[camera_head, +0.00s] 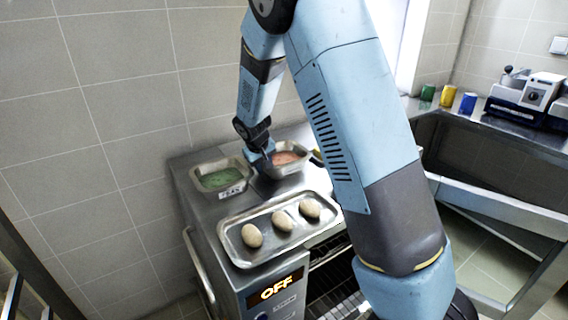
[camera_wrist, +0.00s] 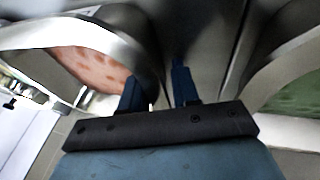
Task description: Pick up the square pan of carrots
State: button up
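The square pan of carrots (camera_head: 297,170) is a metal pan with orange contents, standing at the back of the steel worktop in the head view. In the wrist view its orange contents (camera_wrist: 92,68) and bright rim fill the upper left. My gripper (camera_head: 263,160) points down at the pan's left edge. In the wrist view my two dark blue fingers (camera_wrist: 160,92) stand apart, with the pan's near wall appearing to lie between them. Whether they touch the wall cannot be told.
A similar pan of green contents (camera_head: 222,182), labelled PEAS, stands just left; it also shows in the wrist view (camera_wrist: 296,97). A metal tray (camera_head: 262,258) with several pale oval items lies in front. Coloured cans (camera_head: 447,96) and a machine (camera_head: 530,95) are far right.

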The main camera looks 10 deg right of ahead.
dwell(0.3)
grip_shut()
dwell(0.4)
